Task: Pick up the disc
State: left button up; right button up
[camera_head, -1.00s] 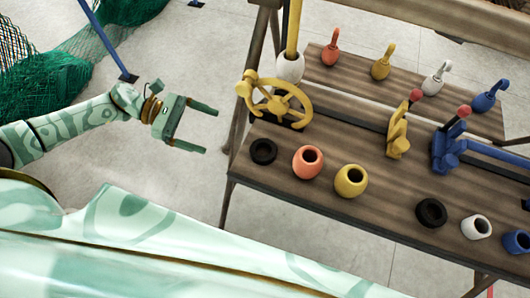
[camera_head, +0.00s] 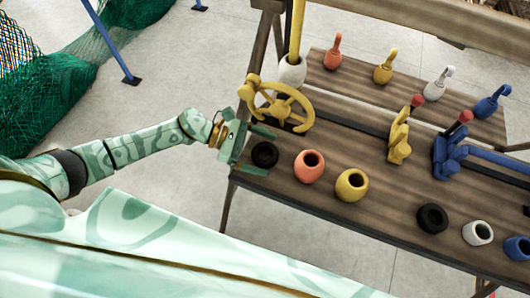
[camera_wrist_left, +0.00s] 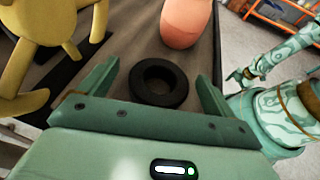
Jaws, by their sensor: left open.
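A black ring-shaped disc (camera_head: 264,154) lies flat on the wooden bench near its left end, and it also shows in the left wrist view (camera_wrist_left: 159,83). My left gripper (camera_head: 267,151) is open, with one finger on each side of the disc; in the wrist view the disc sits between the two fingers, apart from both. A second black disc (camera_head: 432,217) lies further right on the bench. My right gripper is not in the head view; in the wrist view a green arm shows at the right, its jaws too small to read.
A yellow handwheel (camera_head: 276,104) stands just behind the near disc. An orange pot (camera_head: 309,167) and a yellow pot (camera_head: 351,185) stand to its right. Yellow (camera_head: 398,139) and blue (camera_head: 447,152) levers stand further along the bench (camera_head: 385,222).

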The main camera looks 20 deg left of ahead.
pick_arm(q)
jog(key=shift+w+d+f, duration=0.1)
jog(key=shift+d+f, duration=0.1)
jog(key=shift+d, duration=0.3)
jog(key=c, duration=1.1)
jog(key=shift+r, duration=0.15)
jog(key=shift+r, duration=0.3)
jog(key=r+p, duration=0.1)
jog(key=r, duration=0.2)
jog(key=shift+s+r, duration=0.1)
jog(key=shift+s, duration=0.1)
jog(key=s+d+r+p, duration=0.1)
jog(key=s+r+p, duration=0.1)
jog(key=s+r, duration=0.1)
jog(key=s+d+r+p, duration=0.1)
jog(key=s+r, duration=0.2)
jog(key=s, duration=0.2)
jog(key=s+d+r+p, duration=0.2)
jog(key=s+r, duration=0.1)
jog(key=s, duration=0.2)
jog(key=shift+d+p, duration=0.1)
jog(key=shift+p, duration=0.2)
